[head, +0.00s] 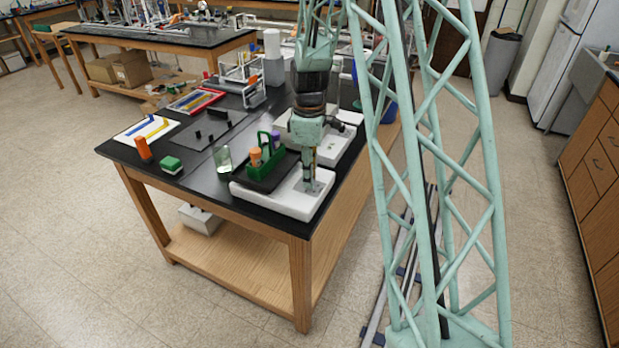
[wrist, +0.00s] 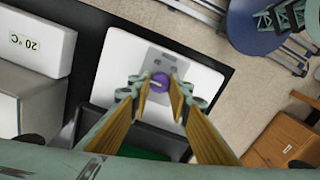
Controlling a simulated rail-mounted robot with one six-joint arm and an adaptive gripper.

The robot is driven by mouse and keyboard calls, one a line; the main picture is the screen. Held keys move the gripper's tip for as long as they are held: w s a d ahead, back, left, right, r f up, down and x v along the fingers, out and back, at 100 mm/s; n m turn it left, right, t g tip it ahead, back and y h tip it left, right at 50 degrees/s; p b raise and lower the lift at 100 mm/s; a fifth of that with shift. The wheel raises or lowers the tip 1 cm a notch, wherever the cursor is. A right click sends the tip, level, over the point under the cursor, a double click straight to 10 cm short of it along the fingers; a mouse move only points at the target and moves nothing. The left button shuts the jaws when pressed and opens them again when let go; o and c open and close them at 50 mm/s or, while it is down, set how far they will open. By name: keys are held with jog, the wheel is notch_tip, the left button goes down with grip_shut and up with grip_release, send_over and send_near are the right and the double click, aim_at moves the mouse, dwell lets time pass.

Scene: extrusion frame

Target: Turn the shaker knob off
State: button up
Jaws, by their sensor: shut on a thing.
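The shaker (head: 262,199) is a low white box at the bench's front right corner; its body also shows in the wrist view (wrist: 200,82). Its black platform (head: 262,182) carries a green rack (head: 256,168) with orange- and purple-capped tubes. A round purple knob (wrist: 160,83) with a pale mark sits by a grey panel (wrist: 160,62) on the shaker. My gripper (head: 309,188) points down over that panel. In the wrist view its fingertips (wrist: 160,88) are on either side of the knob, shut on it. In the head view the fingers hide the knob.
A white device (head: 340,150) stands just behind the shaker; a box marked 20°C (wrist: 35,42) shows in the wrist view.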

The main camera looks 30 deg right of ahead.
dwell(0.4)
jog(key=o, duration=0.9)
jog(key=shift+c, duration=0.2)
jog(key=shift+r, duration=0.1)
notch_tip(320, 180, up, 12)
dwell(0.9)
